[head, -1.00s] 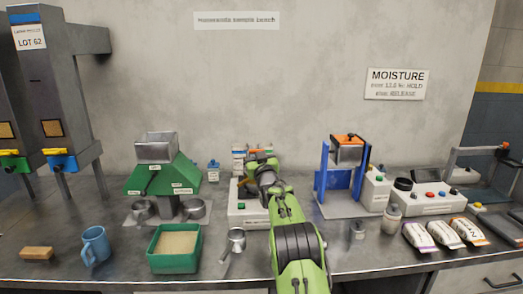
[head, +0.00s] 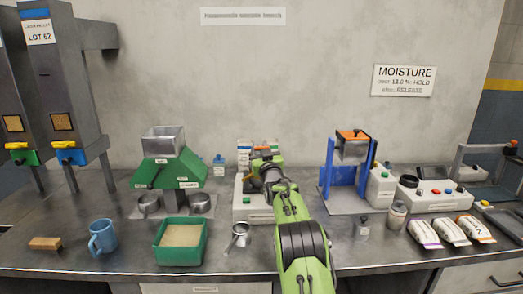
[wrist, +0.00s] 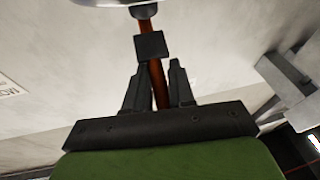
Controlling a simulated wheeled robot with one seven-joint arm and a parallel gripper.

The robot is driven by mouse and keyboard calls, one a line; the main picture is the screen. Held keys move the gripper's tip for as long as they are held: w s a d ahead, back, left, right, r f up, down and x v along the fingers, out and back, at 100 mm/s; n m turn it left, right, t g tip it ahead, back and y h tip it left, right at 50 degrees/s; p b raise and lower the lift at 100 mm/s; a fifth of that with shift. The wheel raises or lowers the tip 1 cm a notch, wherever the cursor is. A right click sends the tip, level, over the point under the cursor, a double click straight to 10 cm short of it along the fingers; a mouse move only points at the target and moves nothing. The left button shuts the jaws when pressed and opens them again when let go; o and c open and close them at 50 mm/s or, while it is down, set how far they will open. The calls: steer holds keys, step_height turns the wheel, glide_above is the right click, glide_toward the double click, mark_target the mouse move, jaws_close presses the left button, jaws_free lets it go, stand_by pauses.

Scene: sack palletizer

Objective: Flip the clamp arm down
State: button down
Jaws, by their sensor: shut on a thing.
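In the wrist view my gripper (wrist: 156,68) has its two dark fingers on either side of a narrow red-brown bar (wrist: 157,84), which looks like the clamp arm, and is shut on it. The bar runs up past a dark block (wrist: 150,46) to a dark collar under a pale rounded part (wrist: 125,2) at the top edge. In the head view my green arm reaches to a white bench unit (head: 250,213) with a green button. My fingers and the bar are hidden or too small to make out there.
Left of the unit stand a green hopper stand (head: 170,173), a green tray of grain (head: 180,252), a metal scoop (head: 239,234) and a blue mug (head: 102,238). Right of my arm are a blue-framed press (head: 345,172) and several sachets (head: 450,231). The wall is close behind.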

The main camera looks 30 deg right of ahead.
steer(key=shift+w+a+f, duration=0.1)
steer(key=shift+a+f, duration=0.1)
steer(key=shift+f, duration=0.05)
